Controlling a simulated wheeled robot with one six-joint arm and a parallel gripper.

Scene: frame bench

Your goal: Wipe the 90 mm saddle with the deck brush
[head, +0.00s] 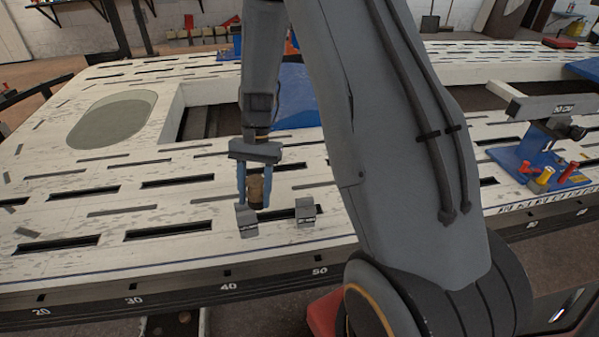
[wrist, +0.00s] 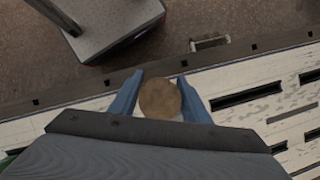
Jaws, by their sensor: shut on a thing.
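My gripper (head: 254,201) points down over the front of the slotted bench, its blue fingers shut on a brown, round-ended piece, which I take for the deck brush (head: 256,188). In the wrist view the brush (wrist: 160,98) shows as a round brown end between the fingers. Two small grey blocks, which look like saddles, stand on the bench: a left block (head: 246,222) just below the gripper and a right block (head: 305,213) a little apart. Their labels are too small to read, so I cannot tell which is 90 mm. The brush's lower end is hidden; contact with the left block is unclear.
The white slotted bench top (head: 60,215) has a large opening behind the gripper and a numbered front edge. A blue fixture (head: 540,155) with a grey bar and red and yellow knobs stands at the right. A green oval (head: 112,120) lies at left. The left front surface is clear.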

